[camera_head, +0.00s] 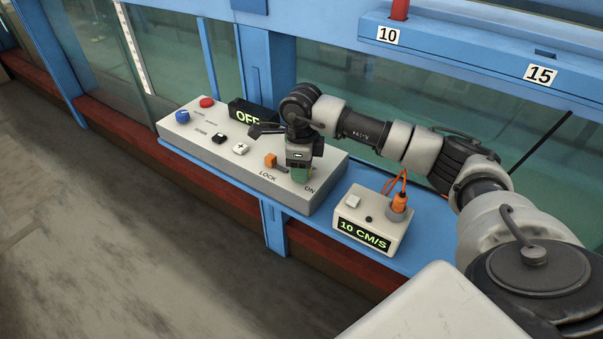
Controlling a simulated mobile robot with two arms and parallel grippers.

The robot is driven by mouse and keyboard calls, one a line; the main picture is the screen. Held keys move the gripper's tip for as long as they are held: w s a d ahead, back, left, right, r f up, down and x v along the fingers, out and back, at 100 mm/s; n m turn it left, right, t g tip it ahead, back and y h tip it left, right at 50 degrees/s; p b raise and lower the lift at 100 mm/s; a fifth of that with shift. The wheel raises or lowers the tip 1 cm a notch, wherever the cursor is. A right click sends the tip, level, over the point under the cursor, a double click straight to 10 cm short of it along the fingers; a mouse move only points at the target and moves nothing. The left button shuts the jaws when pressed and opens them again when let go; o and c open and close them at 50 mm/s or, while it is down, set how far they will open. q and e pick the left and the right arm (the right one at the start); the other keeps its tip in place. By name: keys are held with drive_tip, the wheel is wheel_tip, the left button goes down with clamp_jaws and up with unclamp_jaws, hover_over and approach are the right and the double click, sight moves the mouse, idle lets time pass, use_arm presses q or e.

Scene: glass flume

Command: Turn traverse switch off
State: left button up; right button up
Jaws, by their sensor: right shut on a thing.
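The grey control box (190,139) sits on the blue ledge. It has a black display (247,117) with green letters "OFF", partly hidden by my right arm. My right gripper (300,163) is over the right end of the box, shut on a green switch (301,175) beside the "ON" label. The gripper hides most of the switch, so I cannot tell its position. An orange lever (270,160) stands just left of the gripper, by the "LOCK" label. My left gripper is not in view.
The box also carries a blue knob (182,117), a red button (207,102) and small keys. A smaller box (371,220) reading "10 CM/S", with an orange plug (400,201), stands to the right. The flume's glass wall rises behind; floor is clear in front.

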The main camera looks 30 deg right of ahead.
drive_tip(key=n+b, duration=0.3)
drive_tip(key=n, duration=0.2)
drive_tip(key=shift+b, duration=0.3)
drive_tip(key=shift+n+b, duration=1.1)
drive_tip(key=shift+n, duration=1.4)
drive_tip(key=shift+r, duration=0.1)
drive_tip(key=o, duration=0.9)
wheel_tip(320, 180, up, 11)
drive_tip(key=shift+f+b, duration=0.1)
drive_tip(key=shift+b, duration=0.35)
drive_tip(key=shift+f, duration=0.1)
